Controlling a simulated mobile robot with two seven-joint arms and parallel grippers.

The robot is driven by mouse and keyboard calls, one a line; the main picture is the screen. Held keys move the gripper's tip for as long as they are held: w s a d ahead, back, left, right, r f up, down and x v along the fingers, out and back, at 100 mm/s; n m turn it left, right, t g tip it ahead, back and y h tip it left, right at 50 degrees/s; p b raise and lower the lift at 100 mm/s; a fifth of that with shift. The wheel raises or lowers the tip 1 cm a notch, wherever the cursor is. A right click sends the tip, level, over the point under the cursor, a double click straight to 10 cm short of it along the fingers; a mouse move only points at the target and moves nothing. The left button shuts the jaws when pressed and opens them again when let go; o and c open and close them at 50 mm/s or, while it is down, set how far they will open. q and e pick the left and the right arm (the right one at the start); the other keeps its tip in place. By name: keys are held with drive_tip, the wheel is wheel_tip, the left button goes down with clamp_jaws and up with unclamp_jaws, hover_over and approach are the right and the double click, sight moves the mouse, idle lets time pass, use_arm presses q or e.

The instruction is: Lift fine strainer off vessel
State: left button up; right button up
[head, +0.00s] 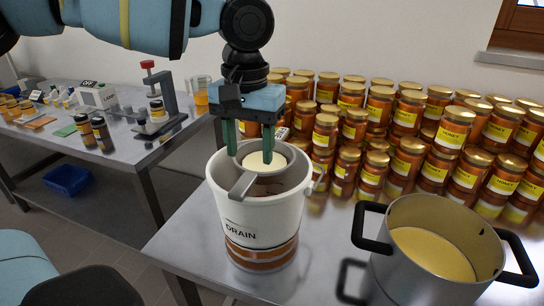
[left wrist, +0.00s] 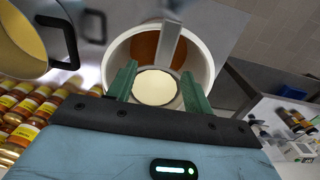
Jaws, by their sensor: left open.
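The vessel (head: 262,215) is a white bucket marked DRAIN, standing upright on the metal table with an orange-brown band near its base. The fine strainer (head: 242,186) shows as a flat grey bar reaching to the near rim and a round pale part inside the mouth. In the left wrist view the strainer's bar (left wrist: 170,45) runs from the rim towards the pale disc. My left gripper (head: 250,148) points down over the vessel's mouth, its green fingers apart on either side of the pale disc. Whether they touch the strainer is unclear. My right gripper is not in view.
A grey pot (head: 425,270) with black handles and yellow content stands to the right of the vessel. Many honey jars (head: 410,155) crowd the table behind. A second table (head: 130,150) at the left holds small jars and a press stand. A blue bin (head: 68,180) sits below it.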

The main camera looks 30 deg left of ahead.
sight(246, 179)
use_arm(q)
drive_tip(key=shift+s+f, duration=0.4)
drive_tip(key=shift+f, duration=0.5)
drive_tip(key=shift+w+f, duration=0.15)
drive_tip(key=shift+f, duration=0.25)
drive_tip(key=shift+a+f, duration=0.2)
drive_tip(key=shift+f, duration=2.35)
clamp_jaws()
drive_tip(key=shift+r, duration=0.15)
